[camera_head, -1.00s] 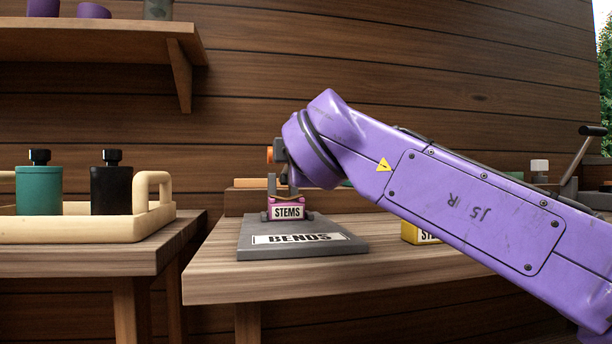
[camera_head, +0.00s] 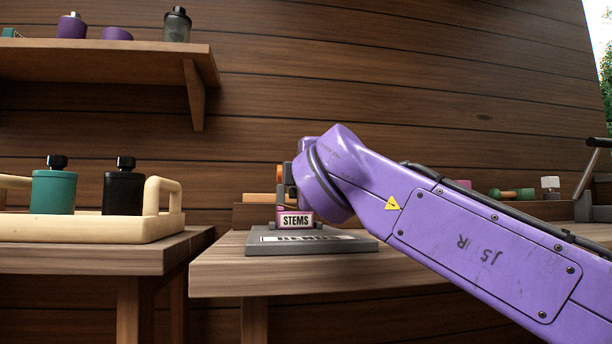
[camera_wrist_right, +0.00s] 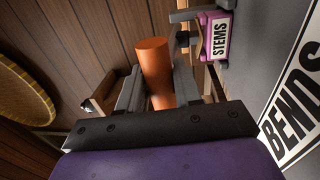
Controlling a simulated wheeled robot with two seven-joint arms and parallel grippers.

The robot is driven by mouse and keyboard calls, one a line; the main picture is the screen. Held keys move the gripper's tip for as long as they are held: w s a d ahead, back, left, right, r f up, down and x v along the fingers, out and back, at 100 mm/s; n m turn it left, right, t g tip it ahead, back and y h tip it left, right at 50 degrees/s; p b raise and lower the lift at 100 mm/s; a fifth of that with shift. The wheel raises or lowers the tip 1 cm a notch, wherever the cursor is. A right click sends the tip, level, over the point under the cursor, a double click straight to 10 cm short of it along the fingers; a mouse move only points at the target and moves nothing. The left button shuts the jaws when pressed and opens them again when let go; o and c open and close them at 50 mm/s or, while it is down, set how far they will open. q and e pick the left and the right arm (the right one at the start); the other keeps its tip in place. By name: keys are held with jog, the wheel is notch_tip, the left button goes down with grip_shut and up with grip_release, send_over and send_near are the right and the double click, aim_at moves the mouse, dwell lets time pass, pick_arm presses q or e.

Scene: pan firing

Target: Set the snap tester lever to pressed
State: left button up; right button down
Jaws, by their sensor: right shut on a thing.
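The snap tester stands on the right-hand bench, with a grey base plate (camera_head: 262,244) marked BENDS and a pink block marked STEMS (camera_head: 296,221) at its back. Its lever has an orange handle (camera_wrist_right: 155,72), which also shows as a small orange patch in the head view (camera_head: 281,172). My right gripper (camera_wrist_right: 158,88) is shut on the orange handle, one finger on each side, above and behind the pink block. In the head view my purple right wrist hides much of the gripper (camera_head: 290,182) and lever. My left gripper is in neither current view.
A cream tray (camera_head: 90,230) with a teal bottle (camera_head: 54,190) and a black bottle (camera_head: 123,190) stands on the left bench. A shelf (camera_head: 100,62) hangs above. A wooden ledge (camera_head: 252,213) lies behind the tester.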

jog(key=c, duration=0.9)
grip_release()
jog(key=v, duration=1)
jog(key=shift+s+d+f+b, duration=0.1)
jog(key=shift+s+b, duration=0.1)
jog(key=shift+b, duration=0.2)
